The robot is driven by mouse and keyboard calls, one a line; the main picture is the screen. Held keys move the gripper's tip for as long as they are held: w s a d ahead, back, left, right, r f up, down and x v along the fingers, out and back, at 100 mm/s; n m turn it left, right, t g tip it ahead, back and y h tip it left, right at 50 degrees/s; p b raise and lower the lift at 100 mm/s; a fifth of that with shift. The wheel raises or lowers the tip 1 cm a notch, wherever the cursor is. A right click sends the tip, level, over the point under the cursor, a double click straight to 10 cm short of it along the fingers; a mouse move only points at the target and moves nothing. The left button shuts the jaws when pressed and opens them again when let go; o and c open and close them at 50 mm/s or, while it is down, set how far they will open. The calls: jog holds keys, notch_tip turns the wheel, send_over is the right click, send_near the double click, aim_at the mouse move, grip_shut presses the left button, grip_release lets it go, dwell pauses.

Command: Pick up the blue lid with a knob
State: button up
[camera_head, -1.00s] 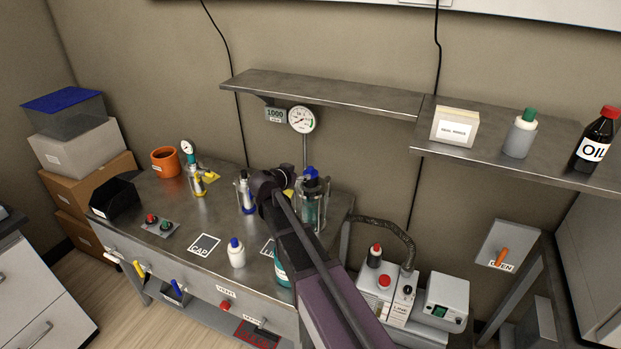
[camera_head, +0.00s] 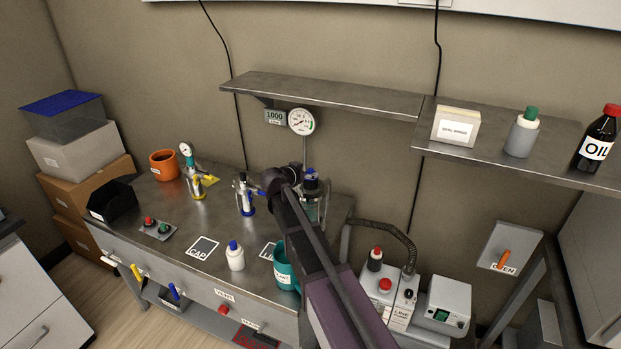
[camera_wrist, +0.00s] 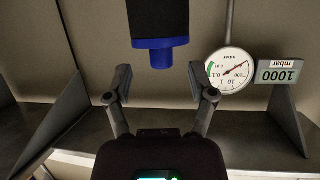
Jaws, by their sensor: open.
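The blue lid with a knob (camera_head: 311,184) sits on top of a clear jar (camera_head: 312,211) at the back right of the workbench, partly hidden by my arm. In the wrist view, which is upside down, the blue lid (camera_wrist: 160,43) shows its knob pointing down the picture, with a dark cylinder beyond it. My gripper (camera_wrist: 159,84) is open and empty. Its two fingertips stand apart on either side of the knob's line, and I see no contact. In the head view my gripper (camera_head: 282,178) is just left of the lid.
A round gauge (camera_head: 301,121) and a 1000 mbar display (camera_head: 275,117) are behind, under a wall shelf (camera_head: 320,92). A blue-based clamp holder (camera_head: 245,197) stands left. A teal mug (camera_head: 284,270) and a white bottle (camera_head: 235,258) stand in front.

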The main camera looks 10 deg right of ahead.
aim_at(309, 172)
jog(key=shift+b+x, duration=0.4)
jog(key=shift+x, duration=1.1)
jog(key=shift+a, duration=0.1)
jog(key=c, duration=0.9)
